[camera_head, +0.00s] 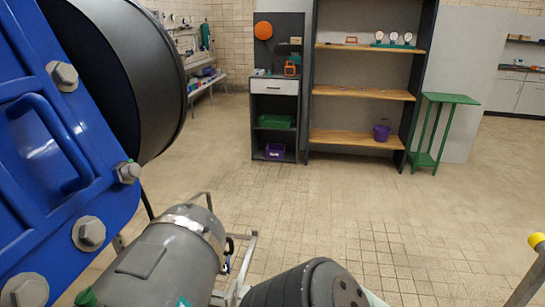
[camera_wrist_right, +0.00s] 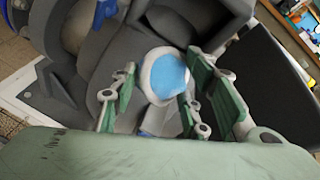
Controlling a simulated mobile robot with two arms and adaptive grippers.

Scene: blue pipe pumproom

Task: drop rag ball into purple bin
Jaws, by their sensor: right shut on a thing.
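My right gripper (camera_wrist_right: 160,92) shows in the right wrist view, with green finger pads on either side of a round blue-and-white thing, which looks like the rag ball (camera_wrist_right: 168,76). The gripper is shut on it. In the head view a purple bin (camera_head: 275,151) stands in the bottom compartment of a dark cabinet (camera_head: 276,92), across the room. Neither gripper shows in the head view, and my left gripper is in no view.
A green bin (camera_head: 276,121) sits above the purple bin. A large blue pipe flange (camera_head: 60,150) and grey motor (camera_head: 175,255) fill the near left. Tiled floor (camera_head: 390,220) ahead is clear.

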